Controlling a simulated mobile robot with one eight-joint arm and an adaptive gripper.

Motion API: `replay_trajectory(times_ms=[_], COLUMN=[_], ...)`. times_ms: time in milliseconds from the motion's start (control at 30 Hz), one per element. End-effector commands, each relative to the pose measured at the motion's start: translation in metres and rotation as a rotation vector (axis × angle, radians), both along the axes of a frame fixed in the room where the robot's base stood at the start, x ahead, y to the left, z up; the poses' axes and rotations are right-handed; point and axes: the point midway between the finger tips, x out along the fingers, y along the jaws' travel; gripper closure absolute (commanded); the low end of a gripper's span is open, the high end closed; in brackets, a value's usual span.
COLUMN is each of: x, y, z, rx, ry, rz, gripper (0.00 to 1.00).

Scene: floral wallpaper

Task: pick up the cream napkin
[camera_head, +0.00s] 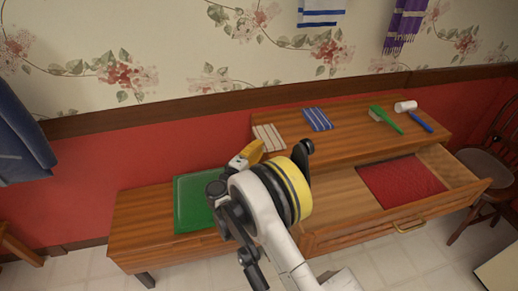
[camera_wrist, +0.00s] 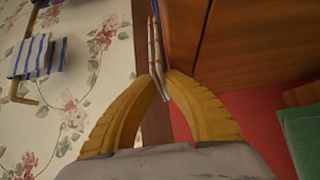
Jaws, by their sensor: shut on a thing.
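The cream napkin (camera_head: 269,138) with reddish stripes is at the left end of the dresser top (camera_head: 350,136) in the head view. It shows nearly edge-on in the wrist view (camera_wrist: 156,48). My gripper (camera_head: 254,151) is at its near left edge. In the wrist view, the yellow fingertips (camera_wrist: 162,80) are shut on the napkin's near edge. The rest of the napkin extends beyond the tips, along the dresser top. I cannot tell whether any of it is lifted. My arm hides part of the dresser front.
A blue striped cloth (camera_head: 317,119) lies right of the napkin. A green brush (camera_head: 386,119) and a white-headed mallet (camera_head: 412,112) lie farther right. An open drawer (camera_head: 336,201) holds a red cloth (camera_head: 401,182). A green box (camera_head: 197,202) sits on the lower left bench.

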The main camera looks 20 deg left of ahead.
Motion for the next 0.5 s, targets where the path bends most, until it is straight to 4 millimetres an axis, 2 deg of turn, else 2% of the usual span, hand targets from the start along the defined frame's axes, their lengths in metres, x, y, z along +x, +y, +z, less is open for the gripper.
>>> replay_trajectory(times_ms=[33,133,367,500], x=[0.000,0.000,0.000,-0.010], y=[0.000,0.000,0.000,0.003], z=[0.009,0.021,0.020,0.024], rx=[0.000,0.000,0.000,0.000], ry=[0.000,0.000,0.000,0.000], rz=[0.000,0.000,0.000,0.001], gripper=[1.00,1.00,1.00,1.00])
